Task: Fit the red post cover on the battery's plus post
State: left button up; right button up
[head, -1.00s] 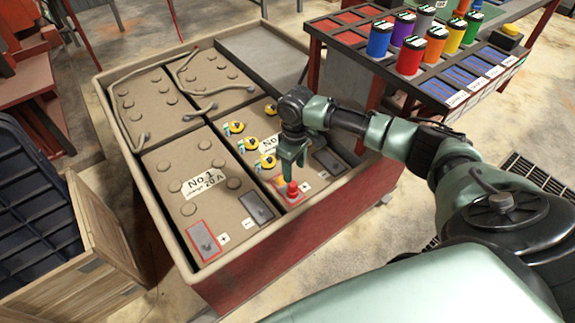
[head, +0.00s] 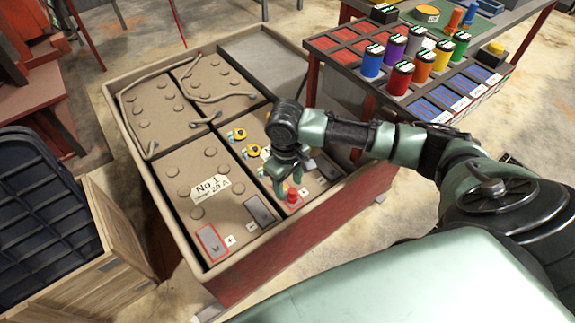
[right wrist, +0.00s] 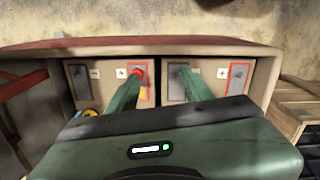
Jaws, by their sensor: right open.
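The red post cover (head: 293,197) stands upright on the red-outlined plus pad of the right-hand front battery (head: 308,190). It covers the post there; how deep it sits cannot be told. My right gripper (head: 287,180) is open and empty, just above and behind the cover in the head view. In the right wrist view the red cover (right wrist: 138,70) shows beyond the tip of the left finger, partly hidden by it. The other finger is over the neighbouring battery. My left gripper is not in view.
Yellow caps (head: 237,135) sit on the right-hand battery. The crate's raised rim (head: 310,225) runs close in front. A bench with coloured cans (head: 400,78) stands at the right.

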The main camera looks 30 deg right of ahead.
jog(key=s+a+r+m+p, duration=0.1)
jog(key=s+a+r+p, duration=0.2)
jog(key=s+r+p, duration=0.2)
notch_tip(320, 180, up, 4)
jog(key=shift+s+a+f+p, duration=0.2)
jog(key=shift+a+p, duration=0.15)
jog(key=shift+p, duration=0.45)
